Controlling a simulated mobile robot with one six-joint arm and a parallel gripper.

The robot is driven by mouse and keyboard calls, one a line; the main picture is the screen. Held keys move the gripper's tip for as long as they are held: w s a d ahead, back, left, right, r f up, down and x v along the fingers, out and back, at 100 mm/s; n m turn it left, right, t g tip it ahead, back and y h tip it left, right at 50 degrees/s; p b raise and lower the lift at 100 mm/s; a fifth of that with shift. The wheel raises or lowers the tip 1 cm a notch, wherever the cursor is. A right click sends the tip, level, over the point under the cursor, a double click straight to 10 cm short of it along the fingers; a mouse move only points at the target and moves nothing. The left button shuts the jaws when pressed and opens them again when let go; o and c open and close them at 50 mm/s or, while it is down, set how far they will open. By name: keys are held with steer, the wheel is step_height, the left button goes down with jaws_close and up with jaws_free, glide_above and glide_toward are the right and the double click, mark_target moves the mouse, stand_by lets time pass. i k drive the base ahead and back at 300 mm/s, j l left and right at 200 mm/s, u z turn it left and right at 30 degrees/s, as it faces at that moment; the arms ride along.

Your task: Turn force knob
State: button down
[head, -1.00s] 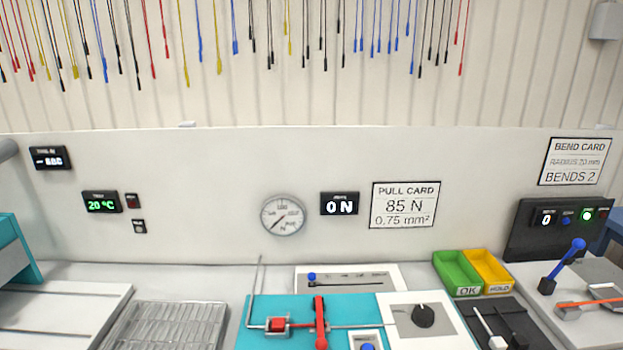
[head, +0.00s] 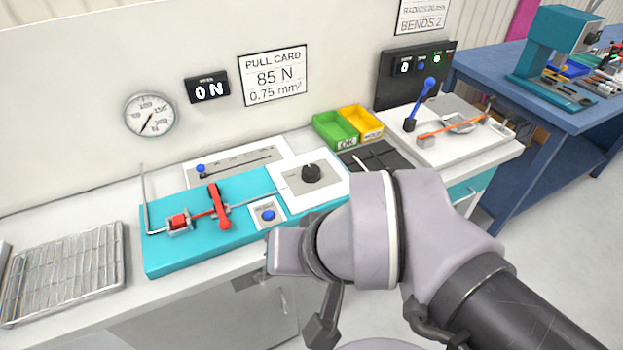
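The force knob (head: 311,173) is a black round knob on a white plate (head: 290,190) at the right part of the teal pull tester (head: 168,257). A force display (head: 207,88) on the wall reads 0 N, and a round dial gauge (head: 149,115) hangs to its left. The pull card (head: 273,76) reads 85 N, 0.75 mm². My arm reaches in from the lower right, in front of the bench. My gripper (head: 322,332) shows only in part, dark, below the bench edge and apart from the knob. Whether its fingers are open or shut does not show.
A red clamp and lever (head: 216,205) and a blue button (head: 268,215) sit on the tester. Green (head: 335,128) and yellow (head: 361,122) bins stand behind. A bending fixture with a blue lever (head: 425,97) is to the right. A wire rack (head: 65,270) lies at left.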

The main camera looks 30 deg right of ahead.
mark_target(310, 173)
steer(key=i+l, duration=0.1)
steer(key=l, duration=0.4)
steer(key=i+l, duration=0.1)
steer(key=l, duration=0.45)
steer(key=i+l, duration=0.15)
steer(key=l, duration=0.35)
steer(key=u, duration=0.05)
